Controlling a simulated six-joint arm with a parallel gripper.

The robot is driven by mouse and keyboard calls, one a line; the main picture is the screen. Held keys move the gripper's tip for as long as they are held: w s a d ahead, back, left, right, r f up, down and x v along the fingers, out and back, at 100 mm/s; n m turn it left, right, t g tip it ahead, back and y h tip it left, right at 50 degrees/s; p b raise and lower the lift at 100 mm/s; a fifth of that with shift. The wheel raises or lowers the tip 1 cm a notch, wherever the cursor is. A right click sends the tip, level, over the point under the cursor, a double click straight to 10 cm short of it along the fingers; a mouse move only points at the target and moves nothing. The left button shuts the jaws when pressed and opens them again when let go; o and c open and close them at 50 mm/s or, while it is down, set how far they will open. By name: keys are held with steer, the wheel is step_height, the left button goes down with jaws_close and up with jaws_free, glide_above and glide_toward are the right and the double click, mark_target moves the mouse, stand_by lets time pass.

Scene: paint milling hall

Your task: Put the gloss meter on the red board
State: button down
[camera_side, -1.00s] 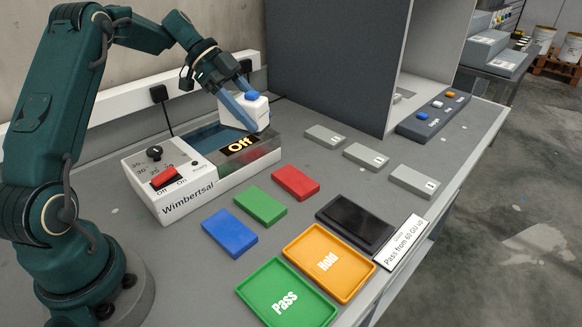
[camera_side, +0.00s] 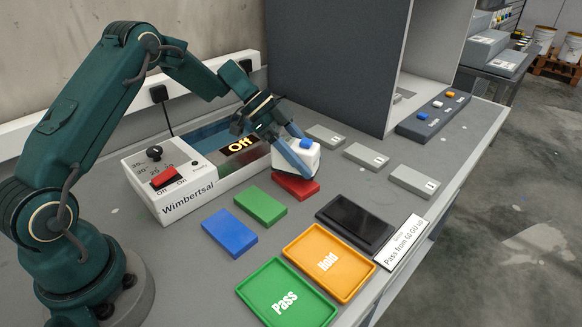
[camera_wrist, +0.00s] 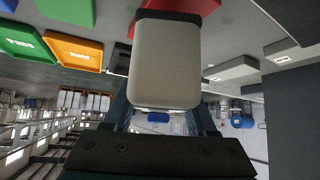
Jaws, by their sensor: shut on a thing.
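The gloss meter (camera_side: 300,155) is a white block with a blue button on top. My gripper (camera_side: 306,165) is shut on it, with one blue finger along its near side. The red board (camera_side: 297,188) is a flat plate on the bench, and the meter is over it, hiding its far part. I cannot tell whether the meter touches the board. In the wrist view the meter (camera_wrist: 165,62) fills the middle between the fingers, with part of the red board (camera_wrist: 205,5) at the top edge.
The Wimbertsal machine (camera_side: 175,195) with its "Off" display stands left of the meter. A green board (camera_side: 260,205) and a blue board (camera_side: 230,232) lie nearer. The Hold tray (camera_side: 330,262), Pass tray (camera_side: 286,295) and black plate (camera_side: 355,222) are at the front. Grey blocks (camera_side: 366,156) lie to the right.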

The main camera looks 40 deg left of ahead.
steer(key=shift+f, duration=1.05)
steer(key=shift+f, duration=0.2)
steer(key=shift+c, duration=1)
jaws_free()
steer(key=shift+r, duration=0.1)
